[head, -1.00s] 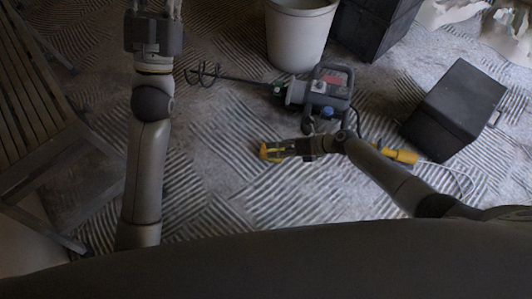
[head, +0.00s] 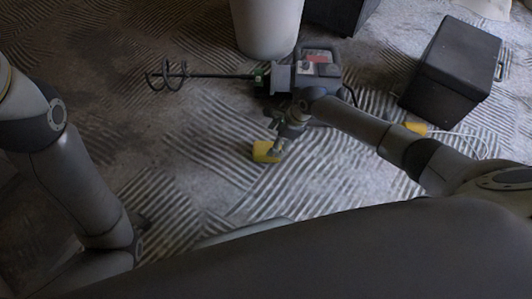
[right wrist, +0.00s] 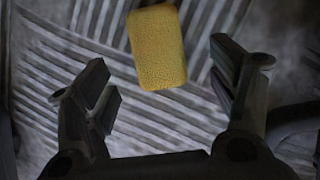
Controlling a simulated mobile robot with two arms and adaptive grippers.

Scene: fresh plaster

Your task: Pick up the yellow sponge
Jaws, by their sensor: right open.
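The yellow sponge (head: 266,152) lies on the ridged grey floor near the middle of the head view. In the right wrist view the sponge (right wrist: 157,46) shows at the top centre, upright in the picture and past the fingertips. My right gripper (head: 279,140) is just beside the sponge in the head view, partly hidden by its own arm. In the right wrist view its fingers (right wrist: 160,80) are spread wide, with nothing between them but floor and the sponge a little beyond. My left arm shows at the left of the head view, but its gripper is out of frame.
A mixer drill (head: 308,72) with a whisk lies just behind my right gripper. A white bucket (head: 266,28) stands behind it. A dark box (head: 450,75) and a yellow object (head: 416,128) with a pale cable are to the right. The floor left of the sponge is clear.

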